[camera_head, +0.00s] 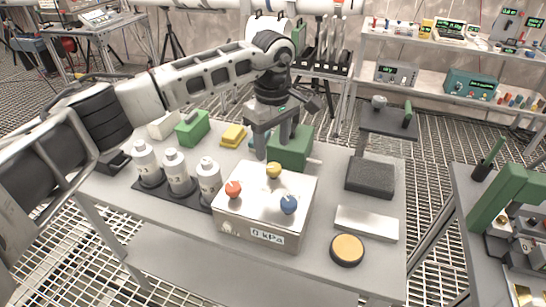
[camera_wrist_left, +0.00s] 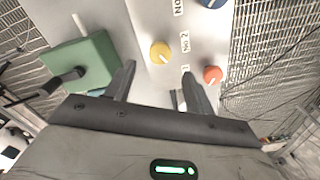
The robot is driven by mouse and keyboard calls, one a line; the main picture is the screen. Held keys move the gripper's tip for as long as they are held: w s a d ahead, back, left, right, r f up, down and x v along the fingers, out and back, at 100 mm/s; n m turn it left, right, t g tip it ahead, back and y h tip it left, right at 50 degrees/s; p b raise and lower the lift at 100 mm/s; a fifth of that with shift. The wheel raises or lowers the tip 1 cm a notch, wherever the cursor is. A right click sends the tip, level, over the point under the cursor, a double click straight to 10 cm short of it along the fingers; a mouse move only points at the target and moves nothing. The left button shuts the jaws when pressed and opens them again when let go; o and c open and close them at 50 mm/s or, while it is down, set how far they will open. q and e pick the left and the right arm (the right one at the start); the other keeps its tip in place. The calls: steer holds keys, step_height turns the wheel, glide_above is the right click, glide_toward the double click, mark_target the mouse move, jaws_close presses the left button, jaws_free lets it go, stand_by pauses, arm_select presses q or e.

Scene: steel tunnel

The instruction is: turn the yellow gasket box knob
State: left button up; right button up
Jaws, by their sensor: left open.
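The gasket box (camera_head: 262,240) is a pale box with a "0 kPa" label on its front, standing on the grey table. On its top are a yellow knob (camera_head: 273,171) at the back, a red knob (camera_head: 233,189) at the left and a blue knob (camera_head: 288,204) at the right. My left gripper (camera_head: 272,152) points down just behind the yellow knob, open and empty. In the left wrist view, the yellow knob (camera_wrist_left: 160,52) lies beyond the gap between the open fingertips (camera_wrist_left: 158,72), apart from them. The red knob (camera_wrist_left: 212,75) is beside the right finger. My right gripper is not seen.
Several white bottles (camera_head: 176,172) stand left of the box. A green block (camera_head: 292,148) is right behind it, close to the gripper. A yellow-topped disc (camera_head: 347,249) and a metal bar (camera_head: 366,223) lie to the right. Shelves stand at the back.

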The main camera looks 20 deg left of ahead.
mark_target(273, 166)
arm_select(q)
step_height(273, 166, down, 6)
steer(key=shift+r+p, duration=0.1)
steer(key=shift+p, duration=0.3)
steer(key=c, duration=1)
